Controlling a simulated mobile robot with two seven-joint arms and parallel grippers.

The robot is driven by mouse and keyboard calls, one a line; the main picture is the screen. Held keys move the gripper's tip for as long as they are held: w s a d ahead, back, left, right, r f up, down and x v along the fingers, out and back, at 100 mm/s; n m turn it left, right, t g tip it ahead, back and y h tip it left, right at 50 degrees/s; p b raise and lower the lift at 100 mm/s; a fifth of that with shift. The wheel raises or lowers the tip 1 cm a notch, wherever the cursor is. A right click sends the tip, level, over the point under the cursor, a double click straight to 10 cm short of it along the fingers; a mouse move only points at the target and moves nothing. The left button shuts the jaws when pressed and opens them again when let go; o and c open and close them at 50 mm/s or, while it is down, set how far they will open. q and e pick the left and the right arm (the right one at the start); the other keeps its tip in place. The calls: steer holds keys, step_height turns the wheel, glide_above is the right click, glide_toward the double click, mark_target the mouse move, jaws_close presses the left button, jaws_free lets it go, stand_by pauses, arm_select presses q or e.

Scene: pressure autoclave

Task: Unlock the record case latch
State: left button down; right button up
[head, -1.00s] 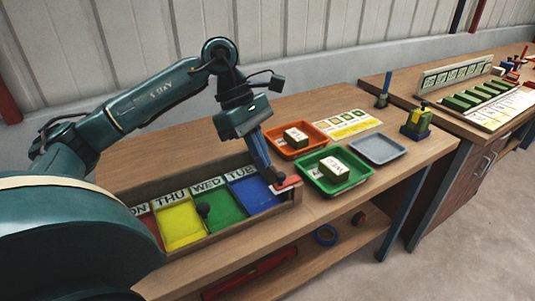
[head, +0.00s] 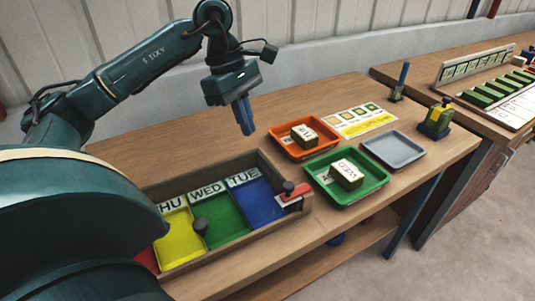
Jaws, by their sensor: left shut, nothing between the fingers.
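The record case is a long wooden tray (head: 262,157) on the bench, with coloured compartments labelled THU, WED and TUE in view. Its latch (head: 292,197), a red and white piece with a dark knob, sits at the right end of the case beside the blue compartment. I cannot tell from here whether it is locked. A second dark knob (head: 201,226) stands near the edge of the green and yellow compartments. My left gripper (head: 247,130) is shut and empty, pointing down above and behind the case, apart from the latch. My right gripper is not in view.
Right of the case are an orange tray (head: 284,143) and a green tray (head: 372,187), each with a labelled block, and an empty grey tray (head: 393,150). My left arm covers the case's left end.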

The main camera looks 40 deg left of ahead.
arm_select(q)
glide_toward(296, 188)
steer(key=s+a+f, duration=0.1)
steer(key=a, duration=0.1)
steer(key=s+a+f+p, duration=0.1)
steer(key=s+a+f, duration=0.1)
steer(key=shift+s+a+f, duration=0.1)
steer(key=shift+a+f, duration=0.05)
steer(key=shift+a, duration=0.05)
steer(key=d+p, duration=0.1)
steer(key=d, duration=0.2)
steer(key=shift+d+f, duration=0.15)
steer(key=shift+f, duration=0.05)
steer(key=shift+d+f, duration=0.15)
steer(key=shift+d, duration=0.2)
steer(key=shift+n, duration=0.3)
